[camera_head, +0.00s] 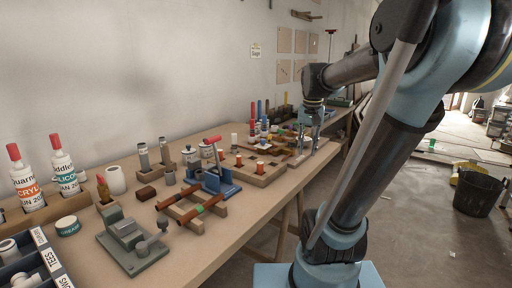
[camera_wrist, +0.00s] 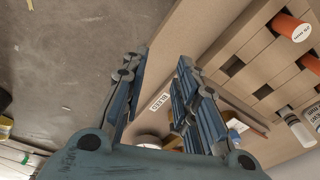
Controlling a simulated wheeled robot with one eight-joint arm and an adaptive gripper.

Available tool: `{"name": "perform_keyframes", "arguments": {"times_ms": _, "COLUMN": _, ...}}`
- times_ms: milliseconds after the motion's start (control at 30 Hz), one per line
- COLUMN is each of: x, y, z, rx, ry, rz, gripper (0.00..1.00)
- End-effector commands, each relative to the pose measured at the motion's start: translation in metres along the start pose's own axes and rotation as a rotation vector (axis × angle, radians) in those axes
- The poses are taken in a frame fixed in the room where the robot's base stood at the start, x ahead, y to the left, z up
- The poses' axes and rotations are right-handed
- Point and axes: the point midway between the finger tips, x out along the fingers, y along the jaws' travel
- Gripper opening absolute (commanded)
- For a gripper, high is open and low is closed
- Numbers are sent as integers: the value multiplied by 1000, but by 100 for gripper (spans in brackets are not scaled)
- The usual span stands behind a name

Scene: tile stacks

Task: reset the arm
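My arm (camera_head: 345,72) reaches out from the right of the head view over the far part of the workbench. My gripper (camera_wrist: 163,65) points down near the bench edge in the wrist view. Its two blue-grey fingers stand apart, and nothing is seen gripped between them. In the head view the gripper (camera_head: 316,128) is small and partly merges with the things behind it.
The workbench (camera_head: 225,240) holds bottles (camera_head: 63,165), a grey device (camera_head: 133,240), a blue stand (camera_head: 217,183) and wooden racks. A wooden holder (camera_wrist: 245,50) with square holes and orange cylinders (camera_wrist: 290,27) lies right of my gripper. Open floor (camera_wrist: 65,60) lies left. A black bucket (camera_head: 478,193) stands right.

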Motion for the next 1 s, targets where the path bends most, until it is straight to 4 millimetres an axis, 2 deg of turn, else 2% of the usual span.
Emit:
{"name": "perform_keyframes", "arguments": {"times_ms": 33, "x": 9, "y": 5, "z": 16, "rx": -18, "ry": 6, "rz": -1, "gripper": 28}}
{"name": "perform_keyframes", "arguments": {"times_ms": 300, "x": 59, "y": 24, "z": 88, "rx": -127, "ry": 38, "rz": -7, "gripper": 28}}
{"name": "perform_keyframes", "arguments": {"times_ms": 500, "x": 103, "y": 37, "z": 136, "rx": -206, "ry": 61, "rz": -8, "gripper": 28}}
{"name": "perform_keyframes", "arguments": {"times_ms": 600, "x": 122, "y": 42, "z": 153, "rx": -238, "ry": 71, "rz": -8, "gripper": 28}}
{"name": "perform_keyframes", "arguments": {"times_ms": 800, "x": 144, "y": 47, "z": 171, "rx": -275, "ry": 80, "rz": -8, "gripper": 28}}
{"name": "perform_keyframes", "arguments": {"times_ms": 1000, "x": 146, "y": 48, "z": 173, "rx": -280, "ry": 82, "rz": -8, "gripper": 28}}
